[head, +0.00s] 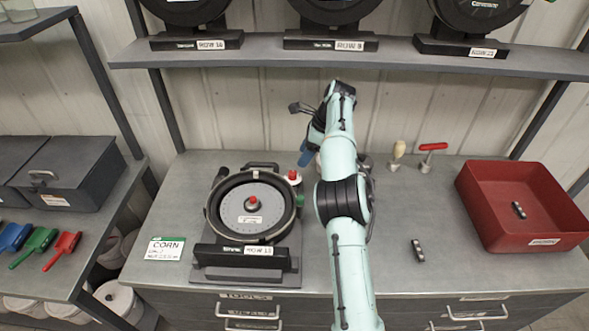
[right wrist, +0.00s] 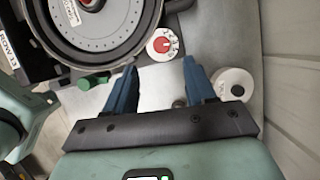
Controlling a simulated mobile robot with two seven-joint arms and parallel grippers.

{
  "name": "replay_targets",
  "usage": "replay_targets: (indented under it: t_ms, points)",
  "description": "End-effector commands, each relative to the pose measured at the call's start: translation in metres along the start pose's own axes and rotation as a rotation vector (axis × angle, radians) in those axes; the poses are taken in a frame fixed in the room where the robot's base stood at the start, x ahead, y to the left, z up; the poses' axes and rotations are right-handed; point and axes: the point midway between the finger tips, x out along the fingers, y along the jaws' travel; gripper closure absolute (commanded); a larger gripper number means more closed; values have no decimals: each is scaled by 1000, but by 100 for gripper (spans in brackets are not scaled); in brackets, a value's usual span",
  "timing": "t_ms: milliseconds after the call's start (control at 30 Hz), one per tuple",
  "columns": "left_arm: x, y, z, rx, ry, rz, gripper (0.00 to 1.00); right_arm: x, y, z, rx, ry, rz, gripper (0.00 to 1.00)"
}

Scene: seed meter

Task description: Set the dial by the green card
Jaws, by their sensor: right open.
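The green-topped card (head: 165,249) reads CORN; its smaller handwritten lines are too small to read. It lies on the bench left of the seed meter (head: 212,208), a round grey disc in a black housing labelled ROW 13. A small white dial with a red centre (head: 294,177) sits at the meter's upper right. My right gripper (right wrist: 159,66) is open, with blue fingers apart and the dial just beyond the fingertips. It is partly hidden by my arm in the head view (head: 305,152). My left gripper is not visible.
A green knob (right wrist: 93,81) and a white round cap (right wrist: 233,84) flank my fingers. A red tray (head: 476,209) holds a small dark part at right. A shelf (head: 380,62) runs above.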

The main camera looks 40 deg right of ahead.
Motion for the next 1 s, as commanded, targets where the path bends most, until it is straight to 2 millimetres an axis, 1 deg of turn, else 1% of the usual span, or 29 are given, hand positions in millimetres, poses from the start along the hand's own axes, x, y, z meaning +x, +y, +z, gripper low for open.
replay_targets:
  t_ms: [33, 200, 300, 400, 567, 833, 867, 900, 967, 1000]
  points:
    - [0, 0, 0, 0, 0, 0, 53, 14, 1, 1, -1, 1, 7, 45]
    - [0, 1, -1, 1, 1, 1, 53, 48, 1, 1, -1, 2, 5, 45]
    - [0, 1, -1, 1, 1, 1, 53, 64, 0, 0, -1, 2, 3, 45]
    - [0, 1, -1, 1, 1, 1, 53, 75, 0, 1, -1, 2, 3, 45]
    - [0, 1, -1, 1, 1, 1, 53, 84, 0, 1, -2, 1, 0, 45]
    - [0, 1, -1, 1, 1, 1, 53, 84, 0, 1, -2, 1, 0, 45]
    - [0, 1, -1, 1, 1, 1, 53, 84, 0, 1, -2, 1, 0, 55]
    - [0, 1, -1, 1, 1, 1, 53, 84, 0, 0, -2, 1, 0, 68]
    - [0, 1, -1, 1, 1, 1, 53, 84, 0, 0, -2, 1, 0, 87]
    - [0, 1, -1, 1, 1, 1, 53, 84, 0, 0, -2, 1, 0, 100]
